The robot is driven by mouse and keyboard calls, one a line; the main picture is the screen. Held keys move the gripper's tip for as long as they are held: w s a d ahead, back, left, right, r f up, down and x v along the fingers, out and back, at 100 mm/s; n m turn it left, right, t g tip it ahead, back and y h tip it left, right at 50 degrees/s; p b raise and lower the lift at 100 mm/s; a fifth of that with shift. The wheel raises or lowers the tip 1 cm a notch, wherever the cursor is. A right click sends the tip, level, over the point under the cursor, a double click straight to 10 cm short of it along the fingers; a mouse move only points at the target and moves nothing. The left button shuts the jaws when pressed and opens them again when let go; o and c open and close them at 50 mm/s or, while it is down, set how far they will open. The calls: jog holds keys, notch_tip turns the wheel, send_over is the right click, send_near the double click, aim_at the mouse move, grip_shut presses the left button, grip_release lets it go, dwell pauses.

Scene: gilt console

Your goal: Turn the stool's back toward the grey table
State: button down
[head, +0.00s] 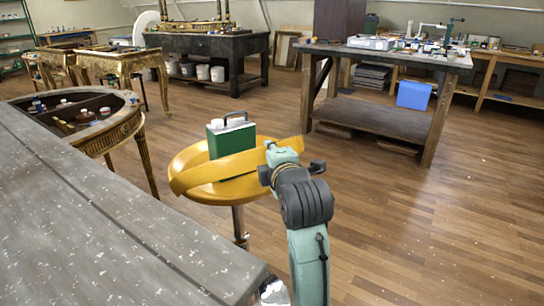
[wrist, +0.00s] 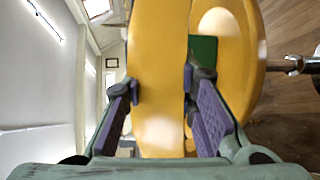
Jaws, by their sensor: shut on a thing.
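The stool (head: 190,159) has a round yellow seat on a metal post. Its low curved yellow back (head: 225,170) runs along the near side of the seat, facing my camera. My gripper (head: 270,147) is at the right end of this back. In the wrist view the back (wrist: 158,50) stands between the two fingers of my gripper (wrist: 162,88), which is shut on it. One finger is on the seat side. The grey table (head: 100,225), with a worn plank top, fills the lower left; its near corner hides the stool's foot.
A green box (head: 230,140) with a dark handle and white items stands on the seat. A gilt table (head: 126,128) with small pots is close to the stool's left. A workbench (head: 385,113) stands behind at the right. The wooden floor (head: 430,230) at right is clear.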

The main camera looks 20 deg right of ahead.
jog(key=shift+a, duration=0.4)
jog(key=shift+d, duration=0.1)
jog(key=c, duration=1.3)
grip_release()
jog(key=s+r, duration=0.1)
jog(key=s, duration=0.6)
jog(key=shift+s+r, duration=0.15)
jog(key=shift+s, duration=0.1)
